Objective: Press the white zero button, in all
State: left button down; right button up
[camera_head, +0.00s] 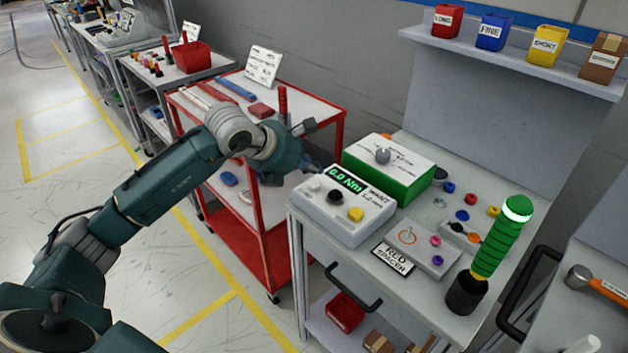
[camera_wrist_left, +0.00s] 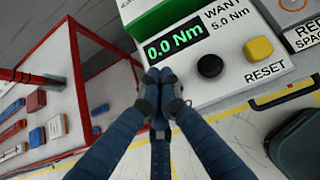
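The white zero button (camera_head: 315,186) sits on the left of a light grey tester box (camera_head: 345,222) on the grey bench. The box's green display (camera_head: 345,179) reads 0.0 Nm. A black knob (camera_head: 336,197) and a yellow reset button (camera_head: 356,214) are beside it; both show in the left wrist view, the knob (camera_wrist_left: 209,66) and the yellow button (camera_wrist_left: 258,49). My left gripper (camera_head: 316,169) is just behind the white button in the head view. In the wrist view its fingertips (camera_wrist_left: 160,78) meet with nothing between them, over the box's edge, and the white button is hidden there. Contact cannot be told.
A green box with a white top (camera_head: 390,165) stands behind the tester. A tall green tool (camera_head: 500,240) stands in a black holder (camera_head: 466,294) at the right. A red cart (camera_head: 262,215) stands left, under my left arm.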

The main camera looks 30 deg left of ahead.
aim_at(313, 185)
pick_arm(q)
jog(key=shift+r+p, duration=0.85)
jog(key=shift+r, duration=0.95)
jog(key=shift+d, duration=0.1)
